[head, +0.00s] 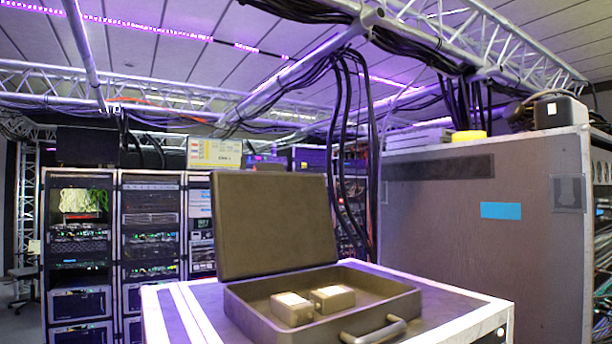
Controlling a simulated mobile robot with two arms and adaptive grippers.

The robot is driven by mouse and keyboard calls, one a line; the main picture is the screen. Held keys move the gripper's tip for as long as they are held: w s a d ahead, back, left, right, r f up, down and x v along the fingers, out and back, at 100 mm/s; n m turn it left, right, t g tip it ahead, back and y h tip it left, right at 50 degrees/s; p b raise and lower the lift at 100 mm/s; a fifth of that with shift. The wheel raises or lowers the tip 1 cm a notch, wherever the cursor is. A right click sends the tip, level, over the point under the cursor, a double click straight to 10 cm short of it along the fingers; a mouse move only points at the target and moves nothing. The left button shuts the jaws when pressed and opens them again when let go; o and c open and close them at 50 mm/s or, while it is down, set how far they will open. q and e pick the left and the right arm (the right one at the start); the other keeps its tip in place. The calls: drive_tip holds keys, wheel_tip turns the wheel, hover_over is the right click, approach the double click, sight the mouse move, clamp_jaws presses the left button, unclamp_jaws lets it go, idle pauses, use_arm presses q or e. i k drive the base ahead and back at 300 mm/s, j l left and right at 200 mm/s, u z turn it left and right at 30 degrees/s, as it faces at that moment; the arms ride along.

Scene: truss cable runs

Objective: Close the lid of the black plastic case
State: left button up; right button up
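The black plastic case (265,309) sits on top of a grey flight case with pale edges, in the lower middle of the head view. Its lid (276,224) stands open, close to upright and tilted slightly back. The front handle (374,331) points toward me at the lower right of the case. Inside the case lie two small boxes with pale tops, a left one (291,311) and a right one (333,300). Neither of my grippers shows in the view.
The flight case top (184,309) under the case has free room to the left and right. A large grey cabinet (470,235) stands close on the right. Black cables (345,120) hang from the truss behind the lid. Equipment racks (150,240) stand at the back left.

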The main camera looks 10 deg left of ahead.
sight(268, 221)
drive_tip(key=j+z, duration=0.35)
drive_tip(key=i+j+z, duration=0.1)
drive_tip(key=j+z, duration=0.6)
